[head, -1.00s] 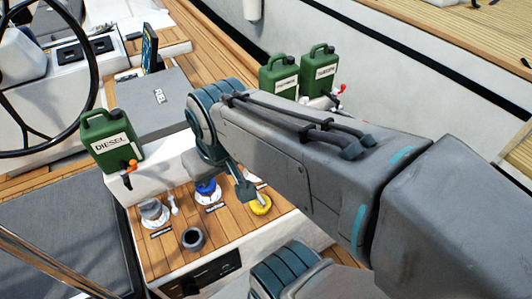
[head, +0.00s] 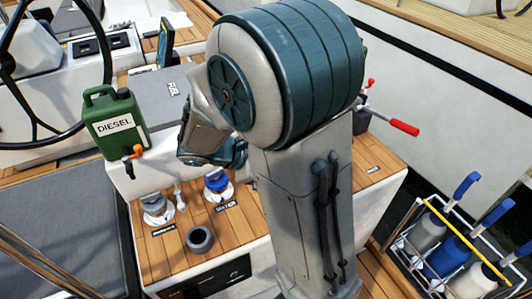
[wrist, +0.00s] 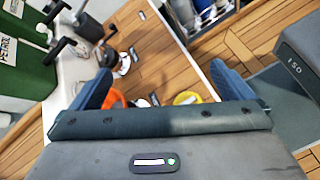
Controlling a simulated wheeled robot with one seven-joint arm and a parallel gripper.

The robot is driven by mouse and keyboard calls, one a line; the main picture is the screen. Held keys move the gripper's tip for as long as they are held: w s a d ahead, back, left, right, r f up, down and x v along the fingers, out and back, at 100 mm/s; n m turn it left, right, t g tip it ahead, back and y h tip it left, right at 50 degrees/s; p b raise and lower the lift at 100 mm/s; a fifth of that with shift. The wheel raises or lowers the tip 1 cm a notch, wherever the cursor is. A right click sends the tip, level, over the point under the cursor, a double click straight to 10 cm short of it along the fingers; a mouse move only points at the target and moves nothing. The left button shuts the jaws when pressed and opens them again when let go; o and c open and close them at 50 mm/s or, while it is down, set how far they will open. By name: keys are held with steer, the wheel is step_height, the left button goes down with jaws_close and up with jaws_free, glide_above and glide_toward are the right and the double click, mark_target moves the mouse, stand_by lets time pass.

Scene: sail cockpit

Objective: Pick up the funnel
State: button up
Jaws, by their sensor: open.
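No funnel can be named with certainty. In the wrist view, an orange round thing (wrist: 92,107) shows partly behind the left finger, and a yellow round thing (wrist: 187,98) shows between the fingers, cut off below by the gripper body. Either could be the funnel; their full shapes are hidden. My gripper (wrist: 160,68) is open with nothing between its fingers, above the teak counter (wrist: 160,66). In the head view my arm hides the gripper's fingers and that part of the counter.
A green diesel can (head: 115,125) stands left. A blue-capped fitting (head: 217,183), a grey-capped fitting (head: 156,208) and a dark cup (head: 199,240) are on the counter. A red-handled lever (head: 400,127) juts out at right. A bottle rack (head: 410,240) stands lower right.

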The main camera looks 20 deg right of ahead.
steer(key=w+a+f+n+t+h+b, duration=0.3)
steer(key=w+f+n+t, duration=0.1)
steer(key=w+f+n, duration=0.15)
steer(key=w+a+f+n+t+h+b, duration=0.2)
steer(key=w+f+n+t+h+b, duration=0.15)
steer(key=w+f+n, duration=0.2)
steer(key=shift+t+y, duration=0.25)
steer(key=shift+y, duration=0.3)
steer(key=shift+w+f+p+x, duration=0.15)
steer(key=shift+p+x, duration=0.1)
steer(key=shift+x, duration=2.1)
steer(key=shift+w+f+p+x, duration=0.15)
steer(key=shift+p+x, duration=0.1)
steer(key=shift+x, duration=2.05)
steer(key=shift+w+f+p+x, duration=0.15)
steer(key=shift+p+x, duration=0.1)
steer(key=shift+x, duration=2.1)
steer(key=shift+a, duration=0.2)
steer(key=c, duration=0.8)
